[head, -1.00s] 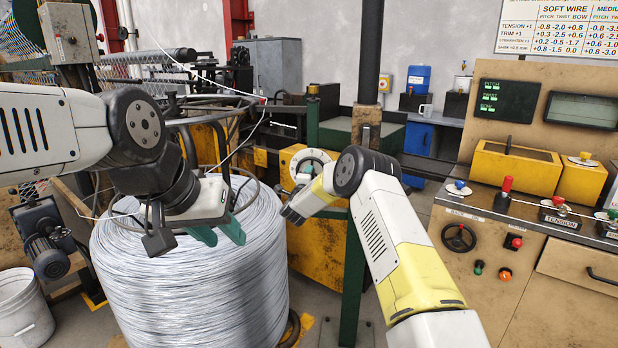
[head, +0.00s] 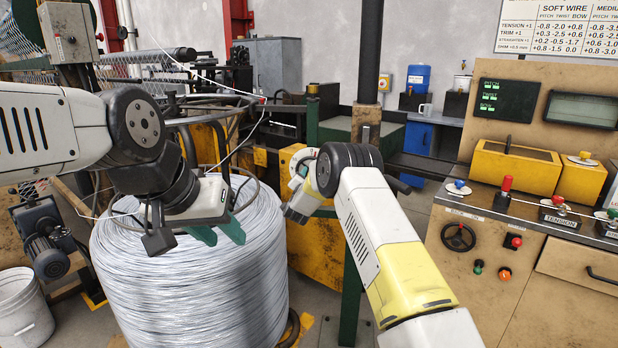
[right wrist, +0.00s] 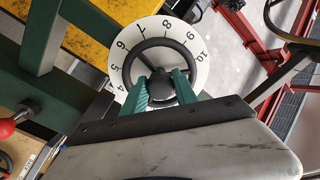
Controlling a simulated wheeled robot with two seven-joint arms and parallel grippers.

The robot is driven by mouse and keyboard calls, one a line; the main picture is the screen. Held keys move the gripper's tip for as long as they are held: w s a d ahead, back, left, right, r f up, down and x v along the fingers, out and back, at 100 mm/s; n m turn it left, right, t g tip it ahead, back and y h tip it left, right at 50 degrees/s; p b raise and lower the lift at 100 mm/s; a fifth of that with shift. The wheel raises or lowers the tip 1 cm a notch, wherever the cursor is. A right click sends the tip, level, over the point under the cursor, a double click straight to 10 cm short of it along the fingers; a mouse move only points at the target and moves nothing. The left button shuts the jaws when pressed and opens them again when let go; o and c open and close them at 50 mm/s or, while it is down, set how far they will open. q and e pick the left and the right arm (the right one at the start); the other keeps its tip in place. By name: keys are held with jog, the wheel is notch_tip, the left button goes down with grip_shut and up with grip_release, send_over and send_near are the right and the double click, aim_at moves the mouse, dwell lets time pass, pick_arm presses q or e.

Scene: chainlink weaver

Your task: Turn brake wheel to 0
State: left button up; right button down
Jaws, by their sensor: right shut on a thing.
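The brake wheel (right wrist: 163,42) is a black ring with spokes and a hub, in front of a white dial (right wrist: 166,27) numbered about 4 to 10 in the visible part. My right gripper (right wrist: 161,82) has its green fingers at the hub, shut on the wheel. The fingers and wrist hide the lower part of the dial. No pointer can be made out. In the head view my right gripper (head: 297,208) is at the yellow machine post (head: 322,255), and my arm mostly hides the dial. My left gripper (head: 219,234) is open and empty over the wire coil.
The large wire coil (head: 190,295) stands left of the post. A console (head: 480,215) with levers, buttons and a small black handwheel (head: 459,237) stands at the right. In the right wrist view, a red-knobbed lever (right wrist: 10,127) is at the left edge.

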jog(key=shift+n, duration=1.1)
jog(key=shift+a, duration=0.1)
jog(key=c, duration=1)
grip_release()
jog(key=s, duration=0.7)
jog(key=shift+s+a, duration=0.35)
jog(key=shift+a, duration=0.1)
jog(key=shift+f, duration=0.1)
